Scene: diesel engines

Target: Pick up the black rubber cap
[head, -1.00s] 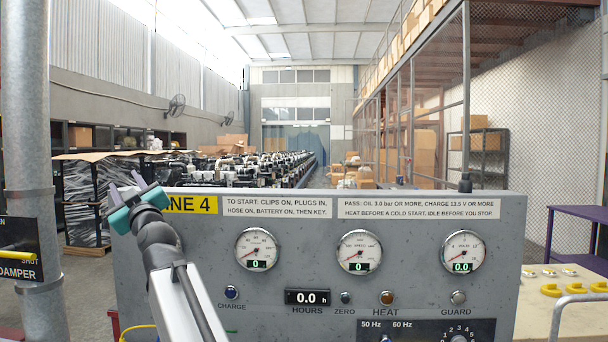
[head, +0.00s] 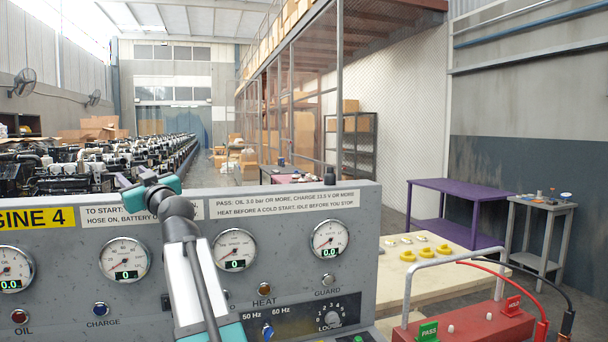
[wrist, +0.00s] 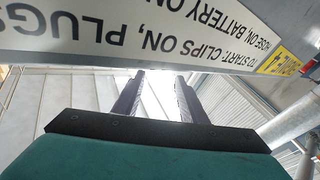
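I cannot make out a black rubber cap for certain in either view. A small dark object (head: 281,161) stands on a far table behind the panel, too small to identify. Small items (head: 552,201) lie on a grey stand at the right, one of them dark, also too small to identify. My gripper (head: 134,178) is raised in front of the upper edge of the grey gauge panel (head: 190,268). In the wrist view my gripper (wrist: 159,92) shows two dark fingers apart with nothing between them. The panel's sign is close above them there.
A purple table (head: 462,188) stands at the right beside the grey stand (head: 540,207). A pale bench (head: 445,266) holds yellow rings. A red box (head: 475,328) with a grey handle and cables is at the lower right. Rows of engines (head: 90,160) fill the left; an aisle runs behind.

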